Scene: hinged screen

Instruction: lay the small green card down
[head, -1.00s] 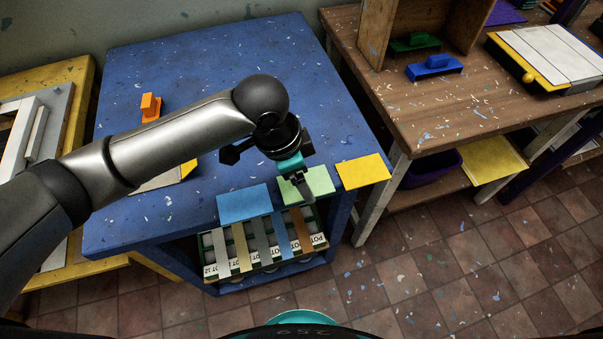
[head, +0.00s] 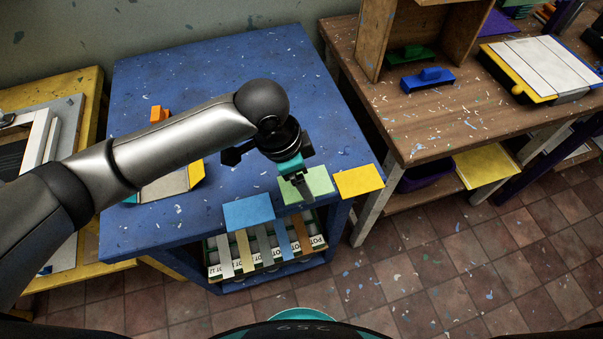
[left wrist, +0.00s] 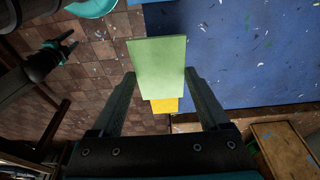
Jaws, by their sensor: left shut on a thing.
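The small green card (head: 319,181) is at the front right edge of the blue table (head: 215,75), between a blue card (head: 248,214) and a yellow card (head: 358,181). My left gripper (head: 301,190) comes over it from behind and is shut on it. In the left wrist view the green card (left wrist: 160,65) lies between the two fingers, with the yellow card (left wrist: 164,105) partly hidden behind it. Whether the green card touches the tabletop is unclear. My right gripper (left wrist: 70,42) appears only in the left wrist view, apart from the cards, its fingers spread.
Under the table's front edge is a rack of striped bars (head: 262,250). A wooden bench (head: 450,115) stands right, across a gap. The table's back is clear.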

